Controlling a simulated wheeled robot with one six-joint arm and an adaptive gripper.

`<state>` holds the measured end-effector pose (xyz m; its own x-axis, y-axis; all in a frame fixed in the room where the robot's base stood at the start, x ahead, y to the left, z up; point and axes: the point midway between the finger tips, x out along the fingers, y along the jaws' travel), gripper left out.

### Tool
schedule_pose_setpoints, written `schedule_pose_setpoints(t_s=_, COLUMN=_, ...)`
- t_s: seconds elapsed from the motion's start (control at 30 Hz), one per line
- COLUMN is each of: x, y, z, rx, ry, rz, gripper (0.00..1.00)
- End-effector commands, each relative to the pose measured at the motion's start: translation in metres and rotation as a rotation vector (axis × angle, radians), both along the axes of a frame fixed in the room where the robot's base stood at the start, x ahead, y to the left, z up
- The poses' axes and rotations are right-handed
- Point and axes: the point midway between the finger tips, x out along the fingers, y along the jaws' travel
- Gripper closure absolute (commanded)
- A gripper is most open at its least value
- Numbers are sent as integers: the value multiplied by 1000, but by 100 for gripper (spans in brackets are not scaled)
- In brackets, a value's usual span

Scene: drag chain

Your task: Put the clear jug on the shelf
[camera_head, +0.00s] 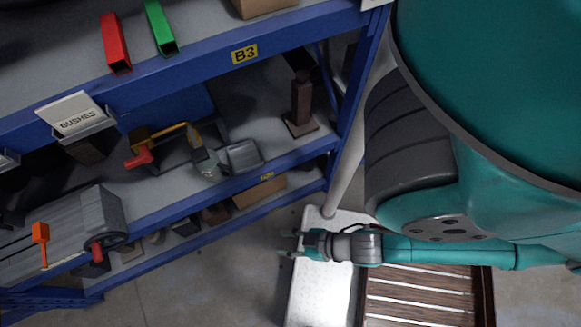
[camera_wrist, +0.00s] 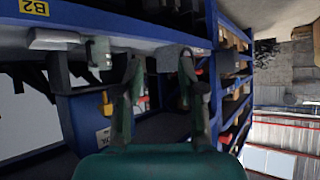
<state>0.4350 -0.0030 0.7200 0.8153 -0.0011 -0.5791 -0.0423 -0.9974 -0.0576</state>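I cannot make out a clear jug in either view. The blue metal shelf (camera_head: 190,72) with grey boards fills the left of the head view, with a yellow B3 label on its upper edge. In the wrist view its blue edge (camera_wrist: 120,28) runs across the top, with a B2 label at the left. My gripper (camera_head: 288,243) is to the right of the shelf, over the floor, its fingers pointing left and apart. In the wrist view the two fingers of my gripper (camera_wrist: 160,66) are spread, with no object visible between them.
The upper board holds a red channel (camera_head: 115,45) and a green channel (camera_head: 160,28). The middle board holds a brown stand (camera_head: 301,105), a clamp-like tool (camera_head: 165,140) and a grey motor (camera_head: 75,235). A slatted wooden pallet (camera_head: 420,298) lies below my arm. Floor is clear left of my gripper.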

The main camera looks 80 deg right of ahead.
Motion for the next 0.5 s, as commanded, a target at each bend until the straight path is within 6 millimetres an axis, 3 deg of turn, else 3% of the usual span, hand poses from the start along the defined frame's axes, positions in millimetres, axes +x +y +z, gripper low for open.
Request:
schedule_pose_setpoints(t_s=0.03, x=-5, y=3, z=31, rx=1, ry=-58, rz=15, gripper=61)
schedule_pose_setpoints(t_s=0.1, x=-7, y=6, z=71, rx=-9, ry=-143, rz=33, gripper=61)
schedule_pose_setpoints(t_s=0.2, x=-9, y=6, z=118, rx=-30, ry=-244, rz=39, gripper=61)
schedule_pose_setpoints(t_s=0.33, x=-9, y=4, z=155, rx=-54, ry=-321, rz=33, gripper=61)
schedule_pose_setpoints(t_s=0.5, x=-10, y=3, z=167, rx=-66, ry=-349, rz=31, gripper=61)
